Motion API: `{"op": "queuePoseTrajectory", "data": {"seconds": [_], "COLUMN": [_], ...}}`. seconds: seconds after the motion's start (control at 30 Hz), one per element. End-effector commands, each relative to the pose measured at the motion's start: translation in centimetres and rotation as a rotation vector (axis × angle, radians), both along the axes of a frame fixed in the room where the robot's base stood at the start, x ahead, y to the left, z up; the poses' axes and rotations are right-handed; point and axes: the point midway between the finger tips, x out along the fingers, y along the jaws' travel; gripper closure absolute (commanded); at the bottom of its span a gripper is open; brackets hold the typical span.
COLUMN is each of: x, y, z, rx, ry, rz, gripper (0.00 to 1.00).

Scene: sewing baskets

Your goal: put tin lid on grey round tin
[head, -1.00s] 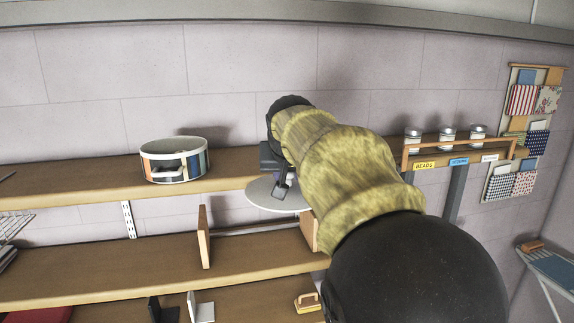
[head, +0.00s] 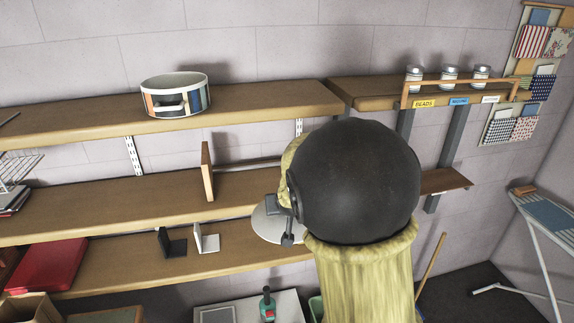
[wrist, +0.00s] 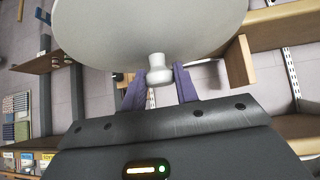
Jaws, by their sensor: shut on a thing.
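The tin lid (wrist: 150,25) is a pale grey disc with a round knob (wrist: 156,70). My gripper (wrist: 158,80) is shut on this knob, with a dark purple finger on each side. In the head view, the lid (head: 268,226) shows partly beside my gripper (head: 288,236), in front of the lower shelves, with my arm covering its right part. I cannot make out a plain grey round tin; my arm hides part of the shelves.
An upright wooden divider (head: 207,172) is on the middle shelf. Bookends (head: 205,240) and a red box (head: 47,267) are lower. Jars (head: 448,75) stand right.

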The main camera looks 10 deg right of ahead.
Motion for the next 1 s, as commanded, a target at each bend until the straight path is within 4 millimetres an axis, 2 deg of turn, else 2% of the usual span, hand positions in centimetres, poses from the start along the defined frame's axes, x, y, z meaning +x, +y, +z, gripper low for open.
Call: {"op": "queuePoseTrajectory", "data": {"seconds": [0.03, 0.1, 0.2, 0.4, 0.6, 0.77, 0.9, 1.0], "x": [-0.4, -0.7, -1.0, -1.8, -2.6, -3.2, -3.6, -3.6], "y": [-0.5, -0.6, -0.6, -0.5, -0.3, -0.2, -0.2, -0.2], "z": [-2.8, -5.9, -10.1, -17.1, -22.4, -26.1, -30.0, -31.7], "rx": [-0.004, -0.008, -0.009, 0.003, 0.017, 0.024, 0.025, 0.026], "ry": [0.014, 0.014, 0.016, 0.014, 0.011, 0.009, 0.006, 0.004], "rz": [-0.002, 0.006, 0.021, 0.047, 0.066, 0.077, 0.088, 0.088], "gripper": [0.88, 0.88, 0.88, 0.88, 0.88, 0.88, 0.88, 0.88]}}
